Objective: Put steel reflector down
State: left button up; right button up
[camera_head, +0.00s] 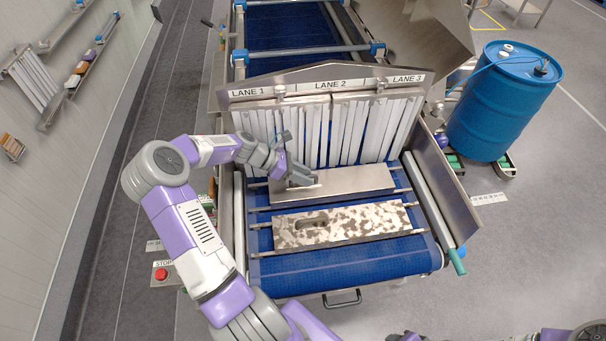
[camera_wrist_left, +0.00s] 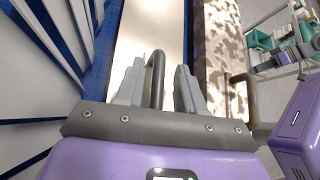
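A plain, smooth steel reflector plate (camera_head: 355,181) lies flat across the blue conveyor, just in front of the white strip curtain. It fills the middle of the left wrist view (camera_wrist_left: 150,25) as a pale plate with a dark bar handle (camera_wrist_left: 156,75). My left gripper (camera_head: 308,178) is over the left part of this plate. Its fingers (camera_wrist_left: 160,82) stand apart on both sides of the handle, with a visible gap. A second, mottled plate (camera_head: 365,222) with its own handle lies nearer the front. My right gripper is not shown.
Thin rods cross the blue belt (camera_head: 350,257) beside the plates. The lane-marked strip curtain (camera_head: 345,125) closes off the tunnel behind. A blue drum (camera_head: 503,105) stands right, and a red stop button (camera_head: 161,274) is at left. The belt's front end is bare.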

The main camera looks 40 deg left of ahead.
pick_arm(q)
jog(key=shift+o, duration=0.2)
jog(key=shift+a, duration=0.1)
jog(key=shift+s+a+r, duration=0.15)
jog(key=shift+a+r, duration=0.05)
jog(key=v, duration=1.1)
jog(key=x, duration=1.1)
jog(key=shift+d, duration=0.15)
jog(key=shift+w+d+r, duration=0.15)
jog(key=shift+w+r, duration=0.05)
jog(key=shift+w, duration=0.05)
jog(key=shift+r, duration=2)
